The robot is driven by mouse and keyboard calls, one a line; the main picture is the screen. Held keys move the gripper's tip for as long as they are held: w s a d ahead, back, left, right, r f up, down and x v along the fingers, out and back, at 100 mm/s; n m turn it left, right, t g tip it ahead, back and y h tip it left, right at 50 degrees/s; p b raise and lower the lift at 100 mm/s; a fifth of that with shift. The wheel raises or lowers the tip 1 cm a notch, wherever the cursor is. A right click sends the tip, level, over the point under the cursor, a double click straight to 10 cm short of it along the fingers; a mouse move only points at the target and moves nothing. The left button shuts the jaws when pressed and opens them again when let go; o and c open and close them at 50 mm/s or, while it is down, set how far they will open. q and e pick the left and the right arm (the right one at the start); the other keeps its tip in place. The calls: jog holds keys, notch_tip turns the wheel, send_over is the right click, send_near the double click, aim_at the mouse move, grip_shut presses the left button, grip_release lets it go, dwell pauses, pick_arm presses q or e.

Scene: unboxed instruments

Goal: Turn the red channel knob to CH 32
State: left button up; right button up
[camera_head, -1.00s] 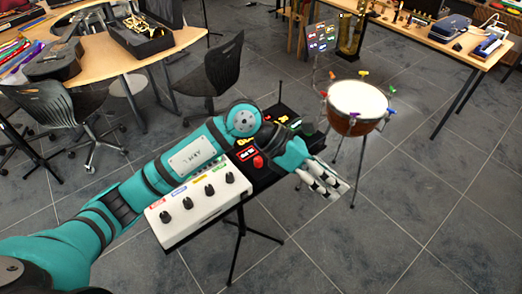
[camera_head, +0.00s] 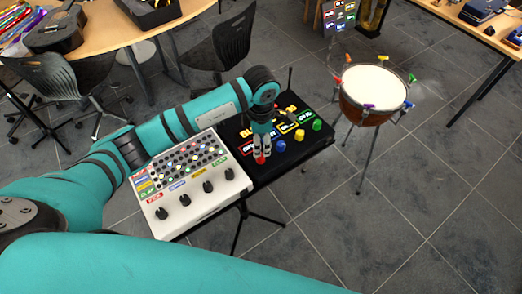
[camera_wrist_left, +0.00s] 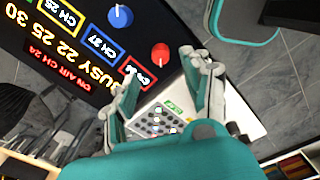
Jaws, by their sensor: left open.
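The red channel knob (camera_head: 260,159) is at the front left of a black panel (camera_head: 300,158), in a row with blue, yellow and green knobs. My left gripper (camera_head: 262,152) points down at it, open. In the left wrist view the red knob (camera_wrist_left: 160,53) shows between and beyond the open fingers (camera_wrist_left: 160,76), with no contact visible. A red-framed display (camera_wrist_left: 136,72) is by it; a finger partly covers it and its number is not clear. The panel also reads "ON AIR CH 24" and "BUSY 22 25 30". My right gripper is not in view.
The blue knob (camera_head: 281,146) is close beside the red one. A white mixer (camera_head: 192,185) with black knobs adjoins the panel on the left. A kettle drum (camera_head: 374,92) stands to the right. The floor in front is clear.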

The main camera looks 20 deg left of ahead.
aim_at(261, 158)
pick_arm(q)
notch_tip(261, 158, down, 5)
jog(key=shift+s+r+p, duration=0.1)
jog(key=shift+p, duration=0.45)
jog(key=shift+f, duration=1.35)
grip_shut()
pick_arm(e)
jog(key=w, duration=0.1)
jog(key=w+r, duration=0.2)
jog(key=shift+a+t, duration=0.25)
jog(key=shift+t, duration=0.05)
